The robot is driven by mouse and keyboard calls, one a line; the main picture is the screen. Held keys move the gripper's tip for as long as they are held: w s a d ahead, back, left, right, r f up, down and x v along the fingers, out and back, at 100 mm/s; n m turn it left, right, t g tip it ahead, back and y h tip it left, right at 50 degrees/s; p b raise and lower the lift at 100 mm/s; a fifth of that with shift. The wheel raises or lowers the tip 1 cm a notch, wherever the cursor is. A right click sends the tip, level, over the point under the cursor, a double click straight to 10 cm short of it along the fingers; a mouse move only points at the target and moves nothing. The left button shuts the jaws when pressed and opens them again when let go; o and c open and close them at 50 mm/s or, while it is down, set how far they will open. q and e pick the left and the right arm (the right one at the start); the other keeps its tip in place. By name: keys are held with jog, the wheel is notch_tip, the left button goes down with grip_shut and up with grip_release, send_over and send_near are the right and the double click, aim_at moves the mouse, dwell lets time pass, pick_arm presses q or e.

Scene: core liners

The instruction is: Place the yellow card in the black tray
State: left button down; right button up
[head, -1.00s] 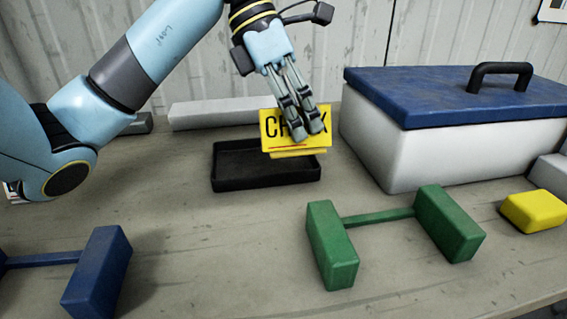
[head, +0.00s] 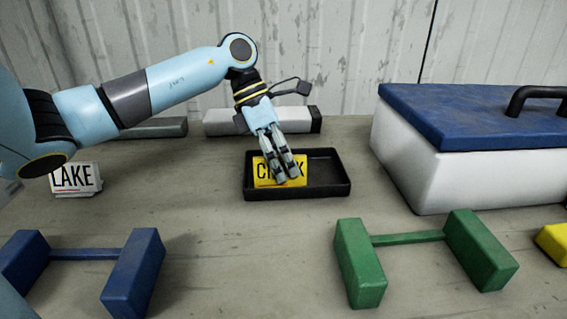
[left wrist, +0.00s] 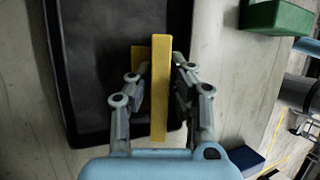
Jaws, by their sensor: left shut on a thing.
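The yellow card (head: 263,172) bears black letters, partly hidden behind my fingers. My left gripper (head: 289,176) is shut on it, and the card stands upright over the left part of the black tray (head: 334,190). In the left wrist view the card (left wrist: 160,85) shows edge-on between the two fingers of my left gripper (left wrist: 158,88), with the black tray (left wrist: 85,60) beneath and to the left. I cannot tell whether the card's lower edge touches the tray floor. My right gripper is not in view.
A white box with a blue lid (head: 470,115) stands right of the tray. A green stand (head: 360,265) and a blue stand (head: 135,270) are in front. A white LAKE card (head: 75,180) stands at left. A white core liner (head: 225,122) lies behind the tray.

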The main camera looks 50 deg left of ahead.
pick_arm(q)
jog(key=shift+f, duration=0.1)
jog(key=c, duration=1.3)
grip_release()
jog(key=shift+o, duration=0.2)
jog(key=shift+r, duration=0.35)
jog(key=v, duration=1.1)
jog(key=shift+a+r, duration=0.25)
jog(key=shift+s+d+f, duration=0.1)
